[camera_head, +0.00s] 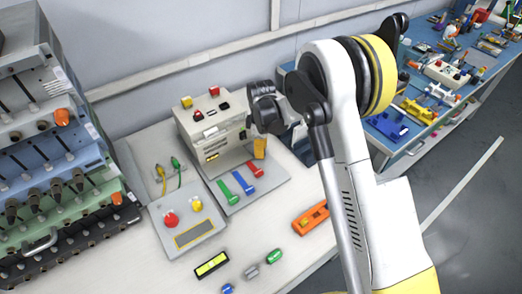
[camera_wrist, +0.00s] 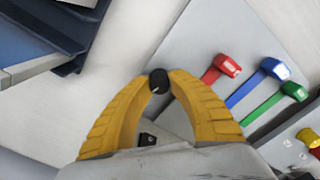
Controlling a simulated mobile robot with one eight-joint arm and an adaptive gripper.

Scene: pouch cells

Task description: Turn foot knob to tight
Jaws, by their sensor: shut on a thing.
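A small black round knob with a pale pointer mark (camera_wrist: 158,82) sits between the tips of my gripper's yellow fingers in the wrist view. I take it to be the foot knob. My gripper (camera_wrist: 160,85) is shut on it, one fingertip touching each side. In the head view my gripper (camera_head: 259,149) is at the right side of the beige box (camera_head: 213,128), above the grey plate. The knob is hidden there by my fingers and wrist. I cannot read any tight or loose marking near the knob.
Red (camera_wrist: 222,68), blue (camera_wrist: 262,80) and green (camera_wrist: 285,98) levers lie on the grey plate (camera_wrist: 205,30) close by. A control panel with a red button (camera_head: 171,219) stands in front. An orange tool (camera_head: 311,217) lies to the right. Stacked racks (camera_head: 60,150) stand at left.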

